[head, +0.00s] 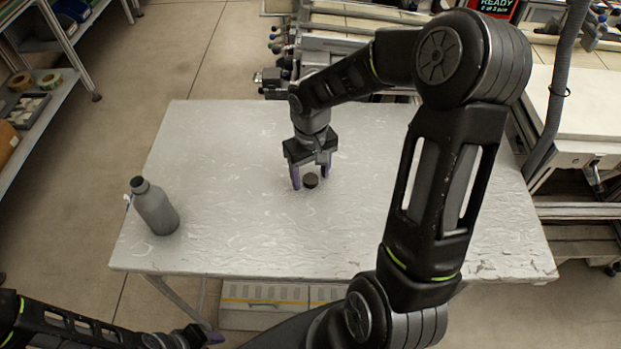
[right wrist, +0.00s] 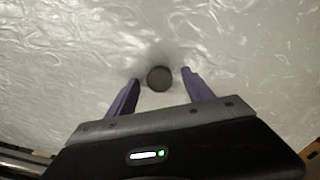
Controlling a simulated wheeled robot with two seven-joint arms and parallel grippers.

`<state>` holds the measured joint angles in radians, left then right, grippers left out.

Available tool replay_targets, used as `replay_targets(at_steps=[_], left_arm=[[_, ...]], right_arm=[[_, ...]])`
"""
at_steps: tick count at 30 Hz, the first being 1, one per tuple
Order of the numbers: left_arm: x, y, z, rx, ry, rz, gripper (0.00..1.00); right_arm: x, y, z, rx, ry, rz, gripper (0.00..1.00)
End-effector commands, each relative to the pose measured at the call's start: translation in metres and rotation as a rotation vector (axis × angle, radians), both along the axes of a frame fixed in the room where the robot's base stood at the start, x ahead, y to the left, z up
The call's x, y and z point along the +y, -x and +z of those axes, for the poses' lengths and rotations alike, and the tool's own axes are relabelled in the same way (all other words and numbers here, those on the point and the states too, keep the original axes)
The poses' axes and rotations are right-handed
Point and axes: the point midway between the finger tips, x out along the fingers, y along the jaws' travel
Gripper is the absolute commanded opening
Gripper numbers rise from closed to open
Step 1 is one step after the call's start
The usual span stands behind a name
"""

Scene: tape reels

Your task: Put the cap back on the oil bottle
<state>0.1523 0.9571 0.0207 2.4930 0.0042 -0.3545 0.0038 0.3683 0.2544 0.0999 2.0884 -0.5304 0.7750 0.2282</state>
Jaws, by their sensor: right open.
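The grey oil bottle (head: 155,208) stands upright near the left edge of the table, with a darker neck at its top. A small dark round cap (head: 310,181) lies on the table near the middle; it also shows in the right wrist view (right wrist: 160,79). My right gripper (head: 311,179) is open over the cap, its purple fingers on either side of it. In the right wrist view, the cap shows between the two fingertips with a gap on each side. My left gripper (head: 205,337) is low at the bottom edge, off the table; its jaw state is unclear.
The pale, wrinkled table top (head: 240,235) is clear between the bottle and the cap. A shelf (head: 50,100) with tape rolls stands at the left. Machinery (head: 345,45) stands behind the table and to its right. A box (head: 270,295) lies under the front edge.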

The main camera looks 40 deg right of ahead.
Motion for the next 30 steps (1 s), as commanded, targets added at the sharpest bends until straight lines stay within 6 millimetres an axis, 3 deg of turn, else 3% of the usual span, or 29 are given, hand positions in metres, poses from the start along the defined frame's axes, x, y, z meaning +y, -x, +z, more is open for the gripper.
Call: replay_targets(at_steps=[22,30], left_arm=[[0.0000,-0.0001,0.0000,0.000,0.000,0.000,0.33],[0.0000,0.0000,-0.0001,0.000,0.000,0.000,0.33]], right_arm=[[0.0000,0.0000,0.0001,0.000,0.000,0.000,0.01],[-0.0001,-0.0001,0.0007,0.000,0.000,0.000,0.00]])
